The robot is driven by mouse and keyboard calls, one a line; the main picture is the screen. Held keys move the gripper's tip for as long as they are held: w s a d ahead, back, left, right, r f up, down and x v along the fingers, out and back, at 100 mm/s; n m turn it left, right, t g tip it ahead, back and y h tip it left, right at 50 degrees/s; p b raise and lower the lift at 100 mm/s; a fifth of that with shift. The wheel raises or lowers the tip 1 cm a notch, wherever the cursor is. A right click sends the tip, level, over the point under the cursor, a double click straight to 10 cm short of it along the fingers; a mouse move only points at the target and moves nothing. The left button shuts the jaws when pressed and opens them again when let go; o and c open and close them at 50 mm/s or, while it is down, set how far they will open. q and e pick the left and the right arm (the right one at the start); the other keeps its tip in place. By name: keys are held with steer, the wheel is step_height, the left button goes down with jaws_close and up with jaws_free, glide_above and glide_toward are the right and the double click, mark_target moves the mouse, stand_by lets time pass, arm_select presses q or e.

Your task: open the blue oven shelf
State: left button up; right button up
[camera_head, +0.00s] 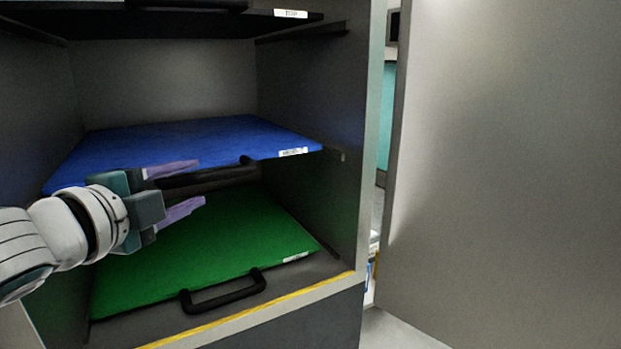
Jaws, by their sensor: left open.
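The blue oven shelf (205,143) lies in the middle level of the open oven. Its black handle (215,178) runs along its front edge, and part of it is hidden by my gripper. My left gripper (192,189) reaches in from the left and is open. One purple finger is at the height of the blue shelf's front edge and the other is lower, in front of the green shelf. The handle appears between or just behind the fingers; I cannot tell whether they touch it. My right gripper is not in view.
A green shelf (205,245) with a black handle (225,294) sits below, and a dark shelf (180,20) is above. The oven's right side wall (368,150) and a large grey door panel (510,170) stand to the right. A yellow strip (250,309) edges the oven's bottom.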

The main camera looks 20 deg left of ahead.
mark_target(208, 178)
arm_select(q)
steer(key=w, duration=0.2)
steer(key=w+b, duration=0.1)
steer(key=w, duration=0.1)
steer(key=w+f, duration=0.1)
steer(key=w, duration=0.1)
steer(key=shift+w+a, duration=0.2)
steer(key=shift+w, duration=0.05)
steer(key=shift+c, duration=0.2)
jaws_close()
stand_by(1.0)
